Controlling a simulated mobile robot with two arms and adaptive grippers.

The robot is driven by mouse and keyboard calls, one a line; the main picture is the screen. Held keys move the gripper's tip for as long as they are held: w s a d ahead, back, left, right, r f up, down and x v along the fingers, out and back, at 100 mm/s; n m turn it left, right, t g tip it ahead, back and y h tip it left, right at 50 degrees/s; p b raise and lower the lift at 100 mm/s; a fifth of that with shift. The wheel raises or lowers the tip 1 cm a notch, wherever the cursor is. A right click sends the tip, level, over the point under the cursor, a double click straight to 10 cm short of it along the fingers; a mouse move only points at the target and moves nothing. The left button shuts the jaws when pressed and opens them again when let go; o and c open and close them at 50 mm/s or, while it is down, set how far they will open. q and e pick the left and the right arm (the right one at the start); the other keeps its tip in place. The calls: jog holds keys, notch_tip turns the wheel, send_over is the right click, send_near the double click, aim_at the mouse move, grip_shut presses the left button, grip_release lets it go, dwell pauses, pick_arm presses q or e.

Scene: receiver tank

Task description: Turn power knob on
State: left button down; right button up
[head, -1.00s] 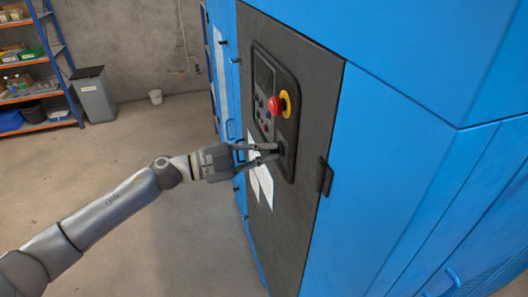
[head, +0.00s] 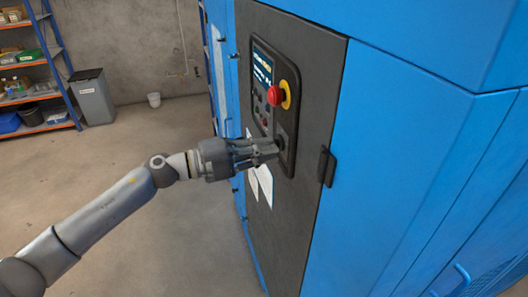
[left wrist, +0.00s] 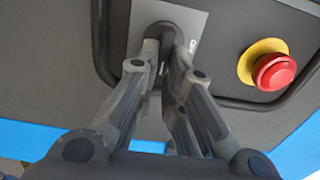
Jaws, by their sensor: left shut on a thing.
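The power knob is a small dark knob on a grey plate low on the control panel (head: 289,150) of the blue machine. In the left wrist view the knob (left wrist: 161,32) shows between my fingertips. My left gripper (head: 273,149) reaches in from the left and is shut on the knob; it also shows in the left wrist view (left wrist: 166,56). In the head view the fingers hide most of the knob. The panel's screen (head: 262,66) is lit with text. My right gripper is not in view.
A red emergency stop button (head: 275,96) on a yellow ring sits above the knob. A black door handle (head: 327,166) juts out to the right of the panel. White papers (head: 264,184) are on the door below.

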pick_arm(q)
jog(key=shift+f, duration=0.1)
dwell(0.3)
jog(key=c, duration=1.5)
grip_release()
jog(key=shift+c, duration=0.2)
jog(key=v, duration=1.2)
